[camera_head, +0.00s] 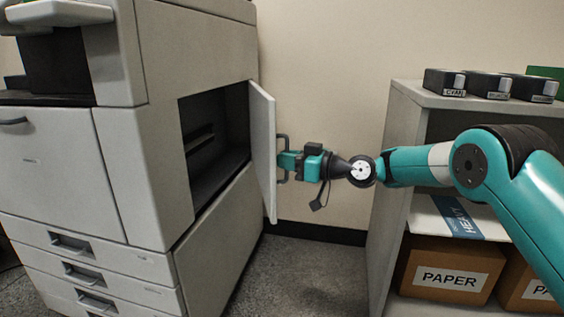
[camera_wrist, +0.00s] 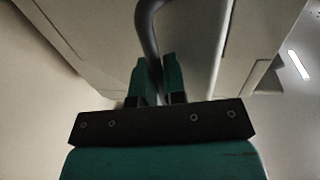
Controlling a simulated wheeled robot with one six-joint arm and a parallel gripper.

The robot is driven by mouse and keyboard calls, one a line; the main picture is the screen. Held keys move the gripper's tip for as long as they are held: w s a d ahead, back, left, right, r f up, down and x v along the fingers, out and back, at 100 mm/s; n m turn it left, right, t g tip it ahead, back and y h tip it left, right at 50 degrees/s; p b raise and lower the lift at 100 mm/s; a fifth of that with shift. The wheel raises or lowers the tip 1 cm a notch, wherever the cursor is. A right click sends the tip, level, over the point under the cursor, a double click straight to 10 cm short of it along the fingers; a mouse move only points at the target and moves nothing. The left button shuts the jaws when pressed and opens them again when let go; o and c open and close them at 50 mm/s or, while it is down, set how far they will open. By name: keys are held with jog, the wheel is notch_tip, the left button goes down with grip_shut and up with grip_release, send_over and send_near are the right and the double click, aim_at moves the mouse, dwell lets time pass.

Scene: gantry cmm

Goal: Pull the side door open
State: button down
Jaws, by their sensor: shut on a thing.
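The side door (camera_head: 262,150) is a pale panel on the right side of a large grey printer (camera_head: 150,150). In the head view it stands swung out from the side, and the dark opening (camera_head: 215,130) behind it shows. A dark bar handle (camera_head: 284,158) is on the door's outer face. My gripper (camera_head: 286,160) is at the handle and shut on it. In the wrist view the dark handle (camera_wrist: 148,30) runs down between the two green fingers of my gripper (camera_wrist: 155,80). The exact finger contact is partly hidden.
A grey shelf (camera_head: 395,170) stands to the right, with black boxes (camera_head: 490,85) on top and cardboard paper boxes (camera_head: 445,270) inside. Bare carpet (camera_head: 310,275) lies between printer and shelf. Drawers (camera_head: 85,275) are at the printer's lower front.

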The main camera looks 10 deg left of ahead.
jog(key=shift+w+d, duration=0.3)
jog(key=shift+d, duration=0.2)
jog(key=shift+w+d, duration=0.25)
jog(key=shift+d, duration=0.25)
jog(key=c, duration=1.2)
grip_release()
jog(key=shift+p+v, duration=0.55)
jog(key=shift+v, duration=8.15)
